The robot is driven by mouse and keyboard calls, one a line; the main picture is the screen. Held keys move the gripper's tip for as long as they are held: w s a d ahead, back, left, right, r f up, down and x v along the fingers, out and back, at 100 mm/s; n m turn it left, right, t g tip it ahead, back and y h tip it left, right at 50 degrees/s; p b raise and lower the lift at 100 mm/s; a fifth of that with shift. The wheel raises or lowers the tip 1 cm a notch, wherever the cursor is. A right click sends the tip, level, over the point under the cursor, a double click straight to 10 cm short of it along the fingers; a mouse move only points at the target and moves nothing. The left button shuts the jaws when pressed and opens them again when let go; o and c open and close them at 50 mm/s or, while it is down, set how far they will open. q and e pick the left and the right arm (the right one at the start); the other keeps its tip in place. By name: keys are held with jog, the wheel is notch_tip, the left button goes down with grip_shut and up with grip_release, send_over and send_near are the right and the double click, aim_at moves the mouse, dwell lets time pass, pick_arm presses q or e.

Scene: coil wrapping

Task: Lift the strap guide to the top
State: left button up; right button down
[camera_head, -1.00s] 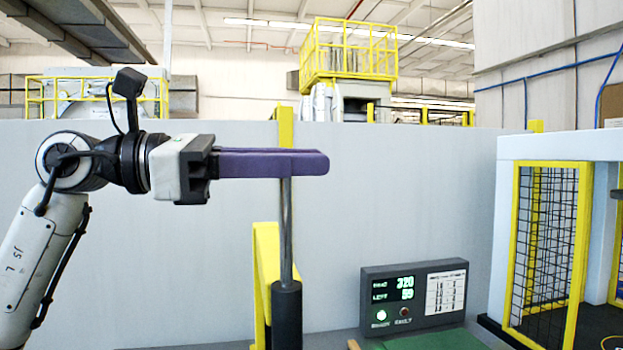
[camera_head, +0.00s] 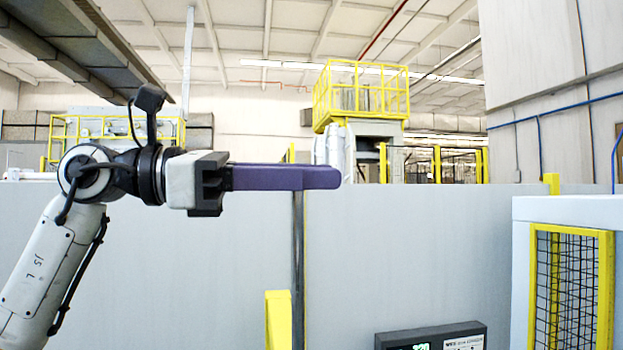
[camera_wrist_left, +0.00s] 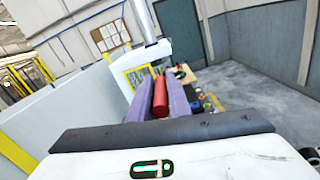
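My left gripper (camera_head: 322,177), with long purple fingers, points right in the head view at the top of an upright silver rod (camera_head: 298,245). I take this rod to be the strap guide's post. In the left wrist view a red cylinder (camera_wrist_left: 160,97), seemingly the guide's grip, lies between the two purple fingers, which appear closed on it from both sides. In the head view the fingers hide the red part. The rod's lower end is out of the picture. My right gripper is not in view.
A grey partition wall (camera_head: 420,240) stands behind the rod. A yellow post (camera_head: 278,322) is low beside it. A dark display box (camera_head: 432,337) shows at the bottom edge. A yellow-framed mesh cage (camera_head: 571,285) stands at the right. The air above the gripper is free.

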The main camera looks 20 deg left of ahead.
pick_arm(q)
jog(key=o, duration=0.3)
jog(key=shift+a+r, duration=0.1)
jog(key=shift+r, duration=0.15)
jog(key=shift+f, duration=0.15)
jog(key=b+v, duration=0.2)
jog(key=v, duration=0.8)
jog(key=shift+a, duration=0.1)
